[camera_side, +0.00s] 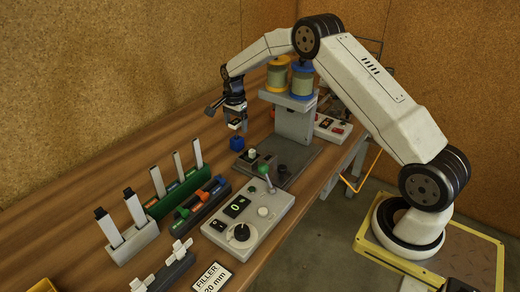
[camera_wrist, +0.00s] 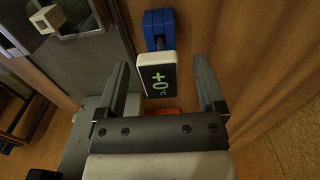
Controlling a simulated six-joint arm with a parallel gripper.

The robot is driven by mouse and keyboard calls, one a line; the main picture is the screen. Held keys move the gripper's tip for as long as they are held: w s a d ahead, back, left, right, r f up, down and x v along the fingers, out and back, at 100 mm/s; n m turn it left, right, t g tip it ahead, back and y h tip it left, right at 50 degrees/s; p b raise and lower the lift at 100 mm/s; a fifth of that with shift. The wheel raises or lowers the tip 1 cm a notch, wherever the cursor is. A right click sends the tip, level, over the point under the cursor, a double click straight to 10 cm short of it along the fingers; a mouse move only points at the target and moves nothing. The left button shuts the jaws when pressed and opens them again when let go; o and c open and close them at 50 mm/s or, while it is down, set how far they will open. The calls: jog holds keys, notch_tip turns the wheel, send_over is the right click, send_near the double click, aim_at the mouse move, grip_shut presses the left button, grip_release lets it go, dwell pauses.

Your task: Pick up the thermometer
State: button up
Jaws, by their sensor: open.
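The thermometer (camera_wrist: 158,73) is a small white block with a dark face reading "+0°C" in green digits. In the wrist view it lies between my two open fingers, with clear gaps on both sides. A blue block (camera_wrist: 158,26) adjoins its far end; whether they are joined is unclear. In the side view the pale thermometer (camera_side: 234,125) shows small at my fingertips, with the blue block (camera_side: 237,143) just below on the bench. My gripper (camera_side: 235,117) points down over it, and its open fingers also show in the wrist view (camera_wrist: 160,62).
A grey stand (camera_side: 293,122) with two spools (camera_side: 302,80) is close to the right of my gripper. A control panel (camera_side: 247,221) with a dial and green-topped lever stands nearer the camera. Holders with upright sticks (camera_side: 158,181) are at left. Bare wood lies left of my gripper.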

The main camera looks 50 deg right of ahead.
grip_shut()
dwell(0.3)
jog(key=shift+r, duration=0.15)
notch_tip(320, 180, up, 10)
jog(key=shift+f, duration=0.1)
dwell(0.5)
jog(key=shift+s, duration=0.1)
dwell(0.5)
jog(key=s+a+r, duration=0.3)
jog(key=s+a, duration=0.1)
jog(key=s, duration=0.6)
jog(key=shift+a+r, duration=0.25)
jog(key=shift+a, duration=0.1)
